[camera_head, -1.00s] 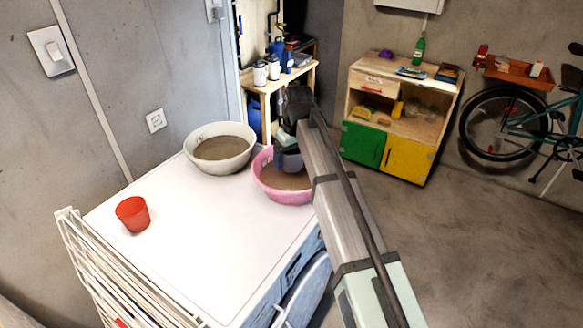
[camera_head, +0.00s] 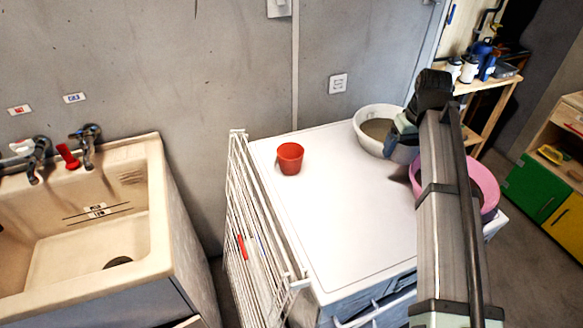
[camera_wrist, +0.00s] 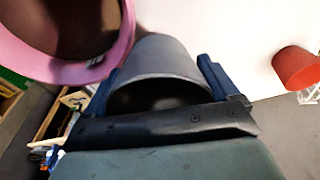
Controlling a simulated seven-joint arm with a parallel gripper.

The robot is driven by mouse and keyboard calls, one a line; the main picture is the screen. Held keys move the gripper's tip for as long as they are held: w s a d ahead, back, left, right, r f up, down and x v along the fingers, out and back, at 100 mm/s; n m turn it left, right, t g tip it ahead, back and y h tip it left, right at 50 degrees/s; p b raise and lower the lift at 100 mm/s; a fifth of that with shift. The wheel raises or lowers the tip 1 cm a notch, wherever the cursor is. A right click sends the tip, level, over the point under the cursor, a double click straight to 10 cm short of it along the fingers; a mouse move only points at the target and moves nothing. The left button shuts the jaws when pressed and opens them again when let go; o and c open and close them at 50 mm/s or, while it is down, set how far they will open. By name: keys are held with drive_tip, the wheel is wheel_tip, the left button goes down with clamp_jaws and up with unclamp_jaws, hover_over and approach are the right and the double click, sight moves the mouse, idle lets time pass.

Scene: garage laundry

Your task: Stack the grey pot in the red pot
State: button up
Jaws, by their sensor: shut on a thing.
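The red pot (camera_head: 290,158) stands upright on the white top of the machine, towards the back left. It also shows at the right edge of the wrist view (camera_wrist: 296,68). My gripper (camera_wrist: 160,78) is shut on the grey pot (camera_wrist: 165,58), with a blue finger on either side and its dark hollow towards the camera. In the head view my gripper (camera_head: 404,126) is raised in front of the white basin, well right of the red pot and apart from it. The grey pot is mostly hidden there by the arm.
The white basin (camera_head: 364,118) and pink basin (camera_head: 484,186) stand at the right end of the white top (camera_head: 340,220). The top is bare between them and the red pot. A white drying rack (camera_head: 262,225) lines its left side; a sink (camera_head: 150,190) is further left.

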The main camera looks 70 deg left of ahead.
sight(290, 144)
drive_tip(key=shift+s+a+r+n, duration=0.55)
drive_tip(key=shift+s+a+r, duration=0.75)
drive_tip(key=shift+s+a, duration=4.25)
drive_tip(key=shift+s+a+r+n, duration=0.55)
drive_tip(key=shift+s+a+r, duration=0.75)
drive_tip(key=shift+s+a, duration=4.15)
drive_tip(key=s+d+f, duration=0.3)
drive_tip(key=d+f, duration=0.1)
drive_tip(key=f, duration=0.5)
drive_tip(key=shift+s+f, duration=0.25)
drive_tip(key=shift+s, duration=0.15)
drive_tip(key=shift+f, duration=0.6)
drive_tip(key=o, duration=0.8)
drive_tip(key=r, duration=0.4)
drive_tip(key=d+r, duration=0.1)
drive_tip(key=r, duration=0.8)
drive_tip(key=shift+d, duration=0.35)
